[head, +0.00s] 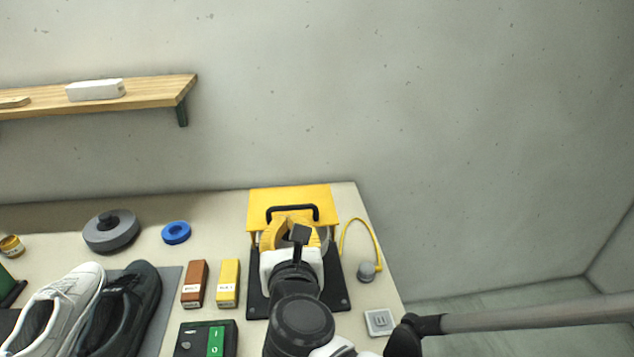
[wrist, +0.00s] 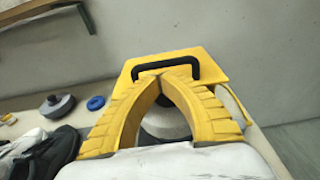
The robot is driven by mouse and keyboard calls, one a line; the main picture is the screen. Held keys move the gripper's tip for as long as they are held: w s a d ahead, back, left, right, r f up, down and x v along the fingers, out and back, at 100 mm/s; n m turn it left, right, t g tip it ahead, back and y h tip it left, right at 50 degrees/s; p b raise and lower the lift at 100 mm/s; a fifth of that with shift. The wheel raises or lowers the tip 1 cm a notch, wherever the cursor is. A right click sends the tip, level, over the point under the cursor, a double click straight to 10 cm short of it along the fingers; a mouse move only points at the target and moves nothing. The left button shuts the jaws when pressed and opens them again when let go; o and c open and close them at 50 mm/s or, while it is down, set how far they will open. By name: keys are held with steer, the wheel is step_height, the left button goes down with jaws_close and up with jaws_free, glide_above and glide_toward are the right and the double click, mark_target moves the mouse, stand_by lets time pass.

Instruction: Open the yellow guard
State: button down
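The yellow guard (head: 265,198) is a flat panel with a black handle (head: 292,208) on its near side. It stands over a black base plate (head: 258,295) at the back right of the table. The guard (wrist: 212,62) and its handle (wrist: 165,62) also show in the wrist view. My gripper (head: 292,219) has yellow ribbed fingers and is just in front of the handle. In the wrist view, the fingertips (wrist: 163,73) come together just below the handle's bar, with nothing seen between them. Whether they touch the handle is unclear. A pale round part (wrist: 165,122) under the guard shows between the fingers.
A yellow cable leads to a grey knob (head: 366,271) right of the guard. A light switch-like box (head: 379,322), brown box (head: 194,284), yellow box (head: 229,283), blue ring (head: 176,232), grey disc (head: 111,232) and shoes (head: 122,308) share the table. A wooden shelf (head: 150,92) is at upper left.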

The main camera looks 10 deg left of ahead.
steer(key=shift+r, duration=0.15)
steer(key=shift+w+r+g+p, duration=0.3)
steer(key=shift+r+p, duration=0.1)
steer(key=shift+p, duration=0.3)
steer(key=shift+w+r, duration=0.1)
steer(key=shift+r+p, duration=0.1)
steer(key=shift+p, duration=0.3)
